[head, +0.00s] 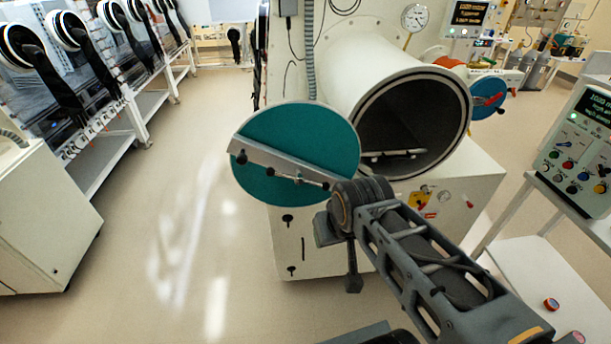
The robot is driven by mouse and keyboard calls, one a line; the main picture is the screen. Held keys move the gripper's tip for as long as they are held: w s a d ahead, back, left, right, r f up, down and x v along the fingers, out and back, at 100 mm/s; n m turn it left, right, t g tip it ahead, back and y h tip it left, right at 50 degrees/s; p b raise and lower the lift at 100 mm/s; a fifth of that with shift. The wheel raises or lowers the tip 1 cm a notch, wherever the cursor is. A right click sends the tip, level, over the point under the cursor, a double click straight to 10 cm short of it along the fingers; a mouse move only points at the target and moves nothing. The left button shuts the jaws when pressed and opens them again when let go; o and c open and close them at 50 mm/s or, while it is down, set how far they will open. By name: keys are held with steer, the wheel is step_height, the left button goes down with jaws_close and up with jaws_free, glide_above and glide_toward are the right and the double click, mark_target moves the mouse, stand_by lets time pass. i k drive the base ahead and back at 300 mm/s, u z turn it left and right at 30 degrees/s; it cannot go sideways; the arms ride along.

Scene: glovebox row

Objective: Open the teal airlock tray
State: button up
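The airlock's round teal door (290,140) stands swung away to the left of the pale cylinder (350,75), and the cylinder's round mouth is uncovered. A grey bar crosses the door's face, with a metal handle rod (285,176) low on it. Inside the dark mouth, a tray with a metal rail (393,154) shows low down. The end of my arm with my gripper (342,235) is just right of the door's lower right edge, near the handle's end. The wrist hides part of this area. I cannot make out the fingers, or whether they touch the handle.
A second airlock with a blue door (488,93) and red handle is behind at right. A control console (580,145) stands on a white cart at right. A white cabinet (45,220) and a row of gloveboxes line the left. The floor (185,190) between is clear.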

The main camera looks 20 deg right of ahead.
mark_target(381, 130)
steer(key=z, duration=0.35)
steer(key=k, duration=0.5)
steer(key=z, duration=0.9)
steer(key=i, duration=0.65)
steer(key=u, duration=0.7)
steer(key=i, duration=0.35)
steer(key=u, duration=0.5)
